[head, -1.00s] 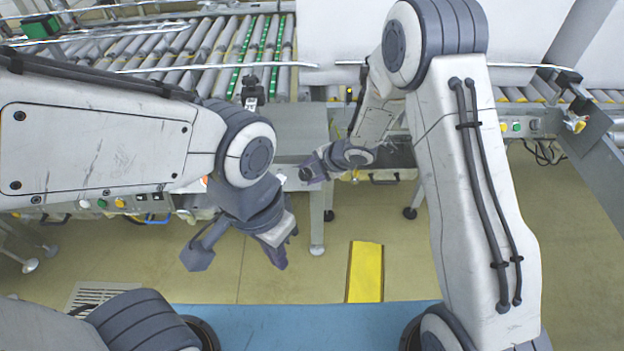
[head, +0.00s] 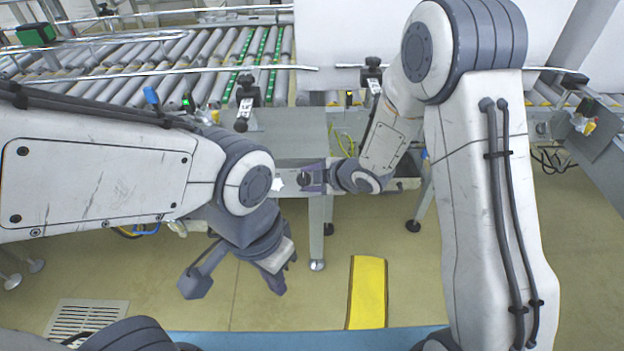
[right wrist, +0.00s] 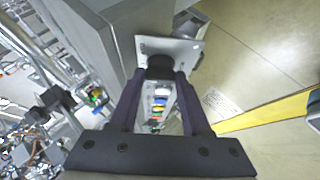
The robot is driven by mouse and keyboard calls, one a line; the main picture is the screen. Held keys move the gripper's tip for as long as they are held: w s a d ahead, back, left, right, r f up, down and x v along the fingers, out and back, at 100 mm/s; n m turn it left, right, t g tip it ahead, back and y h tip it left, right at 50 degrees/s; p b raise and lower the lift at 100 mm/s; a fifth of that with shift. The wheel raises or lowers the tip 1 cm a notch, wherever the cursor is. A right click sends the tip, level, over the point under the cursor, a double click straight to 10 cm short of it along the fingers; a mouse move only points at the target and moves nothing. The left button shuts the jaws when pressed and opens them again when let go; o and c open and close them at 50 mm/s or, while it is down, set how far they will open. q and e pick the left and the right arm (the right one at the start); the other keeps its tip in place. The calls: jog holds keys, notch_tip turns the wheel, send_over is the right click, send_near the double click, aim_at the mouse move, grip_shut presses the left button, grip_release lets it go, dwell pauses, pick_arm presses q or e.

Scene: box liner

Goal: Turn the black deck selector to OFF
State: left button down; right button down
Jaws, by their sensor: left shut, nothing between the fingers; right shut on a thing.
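The black deck selector (right wrist: 160,66) is a dark round knob on a light panel plate (right wrist: 184,48) in the right wrist view. My right gripper (right wrist: 161,74) is shut on it, one finger on each side. In the head view my right gripper (head: 312,179) reaches the panel from the right and mostly hides the knob. The selector's position and any markings cannot be read. My left gripper (head: 275,278) is shut and empty, hanging over the floor at lower left, apart from the panel.
Several coloured buttons (right wrist: 158,108) line the panel beside the selector in the right wrist view. A roller conveyor (head: 200,70) stands behind, with a grey deck end (head: 290,135). A yellow strip (head: 367,292) lies on the floor.

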jog(key=shift+w+r, duration=0.15)
jog(key=shift+c, duration=1.8)
grip_release()
jog(key=n+g+p, duration=0.1)
jog(key=n+p, duration=0.1)
jog(key=p, duration=0.2)
jog(key=r+n+g+h+p, duration=0.1)
jog(key=n+p, duration=0.2)
jog(key=p, duration=0.2)
jog(key=n+g+h+p, duration=0.1)
jog(key=n+g+p, duration=0.1)
jog(key=p, duration=0.3)
jog(key=shift+w+a+r+n, duration=0.15)
jog(key=shift+w+a+n, duration=0.1)
jog(key=shift+n, duration=0.45)
jog(key=s+d+r+m+h+p, duration=0.1)
jog(key=s+r+m+p, duration=0.1)
jog(key=r, duration=0.7)
jog(key=s+d+r+m+t+h+p, duration=0.1)
jog(key=s+d+r+m+h+p, duration=0.1)
jog(key=r+m, duration=0.4)
jog(key=s+d+r+m+h+p, duration=0.1)
jog(key=s+r+m+p, duration=0.3)
jog(key=r, duration=0.8)
jog(key=shift+s+d+r+m+t+h, duration=0.35)
jog(key=shift+s+d, duration=0.3)
jog(key=shift+s, duration=0.4)
